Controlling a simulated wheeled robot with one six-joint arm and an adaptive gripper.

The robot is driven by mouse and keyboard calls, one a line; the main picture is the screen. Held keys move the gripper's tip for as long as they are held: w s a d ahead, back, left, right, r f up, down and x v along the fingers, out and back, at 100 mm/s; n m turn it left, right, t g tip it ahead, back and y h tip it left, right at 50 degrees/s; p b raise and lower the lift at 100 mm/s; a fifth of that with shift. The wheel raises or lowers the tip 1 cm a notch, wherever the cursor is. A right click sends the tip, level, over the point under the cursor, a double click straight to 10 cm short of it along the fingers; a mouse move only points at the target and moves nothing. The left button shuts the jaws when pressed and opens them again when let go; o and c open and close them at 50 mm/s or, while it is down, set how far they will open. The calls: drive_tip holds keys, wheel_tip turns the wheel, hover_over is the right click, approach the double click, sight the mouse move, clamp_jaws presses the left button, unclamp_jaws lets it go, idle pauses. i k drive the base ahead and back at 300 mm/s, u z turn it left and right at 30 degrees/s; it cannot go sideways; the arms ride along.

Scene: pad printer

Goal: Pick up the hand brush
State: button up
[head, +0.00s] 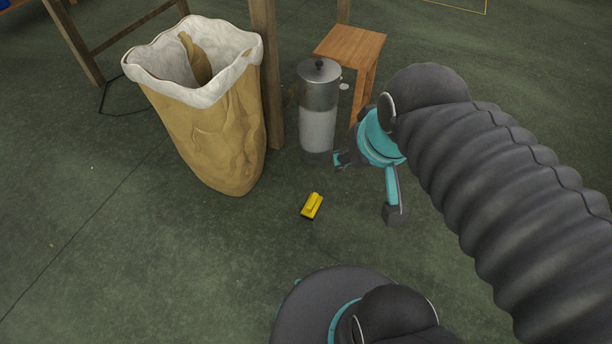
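The hand brush appears to be the small yellow block-like object (312,206) with a dark underside, lying on the green floor near the middle of the head view. Its bristles are too small to make out. My gripper (367,188), teal with dark fingertips, is to the right of the brush and apart from it. Its two fingers are spread wide, with nothing seen between them. Part of the gripper is hidden behind my dark, ribbed arm.
A tan sack-like bin (212,135) with a white liner stands left of the brush. A metal canister (318,115) stands behind it, beside a wooden post (268,75). A small wooden stool (352,45) is farther back.

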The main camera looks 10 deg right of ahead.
sight(312, 205)
drive_tip(key=k, duration=1.3)
drive_tip(key=z, duration=0.8)
drive_tip(key=i, duration=1.55)
drive_tip(key=u, duration=0.85)
